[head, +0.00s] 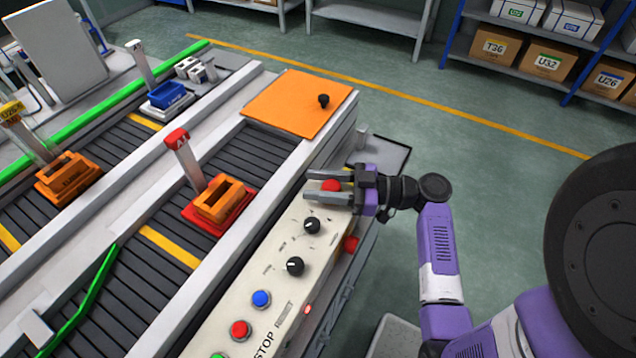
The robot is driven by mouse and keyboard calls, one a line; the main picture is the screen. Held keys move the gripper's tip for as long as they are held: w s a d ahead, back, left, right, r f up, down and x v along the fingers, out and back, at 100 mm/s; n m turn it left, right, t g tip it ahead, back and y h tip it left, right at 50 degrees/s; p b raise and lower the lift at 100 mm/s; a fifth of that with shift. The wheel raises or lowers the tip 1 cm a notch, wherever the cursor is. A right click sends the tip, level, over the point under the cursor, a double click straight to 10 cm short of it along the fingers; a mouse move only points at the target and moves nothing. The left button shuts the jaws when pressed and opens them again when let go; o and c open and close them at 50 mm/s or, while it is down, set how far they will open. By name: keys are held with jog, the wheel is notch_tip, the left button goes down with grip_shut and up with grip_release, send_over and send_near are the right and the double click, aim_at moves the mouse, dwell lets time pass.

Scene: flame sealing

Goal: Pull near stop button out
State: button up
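The control panel (262,269) is a long cream box running along the near side of the conveyor. A red mushroom-like button (331,186) is at its far end. My gripper (313,186) is at that button, with its two grey fingers apart, one on each side. I cannot tell whether the fingers touch the button. Another red button (240,330) is at the near end, beside a blue button (261,298) and the printed word STOP. A red part (350,243) shows on the panel's right side.
Two black knobs (312,225) (295,266) stand on the panel close to my gripper. An orange plate (297,103) with a black knob lies beyond it. The conveyor carries a red tray (232,224) with an orange block. Green floor to the right is open.

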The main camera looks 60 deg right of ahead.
grip_shut()
jog(key=shift+r, duration=0.85)
jog(key=shift+o, duration=2.4)
grip_release()
jog(key=shift+s+f, duration=0.1)
